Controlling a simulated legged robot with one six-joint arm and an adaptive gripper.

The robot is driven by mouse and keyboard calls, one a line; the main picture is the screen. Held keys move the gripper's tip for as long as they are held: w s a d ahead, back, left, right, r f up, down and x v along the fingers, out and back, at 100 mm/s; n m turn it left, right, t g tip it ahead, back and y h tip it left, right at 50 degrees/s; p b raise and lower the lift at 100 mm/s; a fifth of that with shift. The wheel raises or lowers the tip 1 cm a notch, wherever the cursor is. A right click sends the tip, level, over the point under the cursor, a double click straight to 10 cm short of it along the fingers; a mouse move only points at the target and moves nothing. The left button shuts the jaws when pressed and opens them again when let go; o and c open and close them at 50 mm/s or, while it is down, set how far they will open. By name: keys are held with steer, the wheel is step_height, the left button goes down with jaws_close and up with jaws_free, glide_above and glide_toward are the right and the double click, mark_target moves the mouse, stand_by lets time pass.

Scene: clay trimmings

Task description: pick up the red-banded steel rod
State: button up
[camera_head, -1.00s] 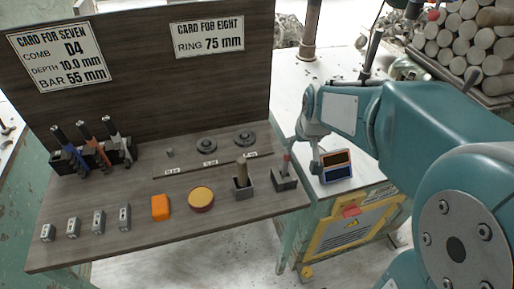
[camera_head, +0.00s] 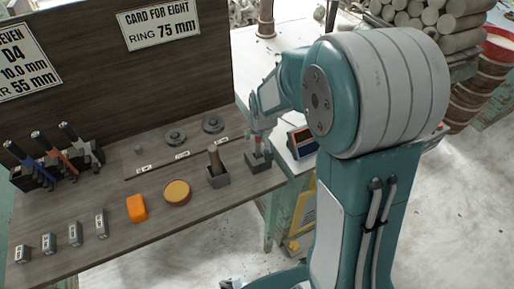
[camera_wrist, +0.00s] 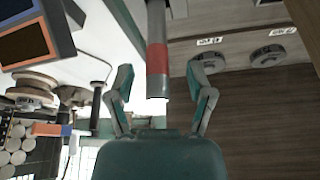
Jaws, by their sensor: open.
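The red-banded steel rod (camera_wrist: 157,58) is a grey rod with a red band near its free end. In the wrist view it lies between the two spread fingers of my gripper (camera_wrist: 159,70), with gaps on both sides. In the head view my gripper (camera_head: 261,124) is at the right end of the bench, at the rod's upper part. The rod's red part (camera_head: 258,145) shows just below it. The rod stands in a dark square block (camera_head: 258,162); my gripper hides its top there.
Left of it, a brown rod (camera_head: 214,158) stands in another block (camera_head: 218,177). A round tan-topped tin (camera_head: 177,191) and an orange block (camera_head: 136,208) lie farther left. Two grey discs sit behind on the bench (camera_head: 120,240). A small dark screen box (camera_head: 302,141) stands close on the right.

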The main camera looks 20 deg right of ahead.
steer(key=shift+w+d+f, duration=0.2)
steer(key=shift+f, duration=0.3)
steer(key=shift+a, duration=0.2)
jaws_close()
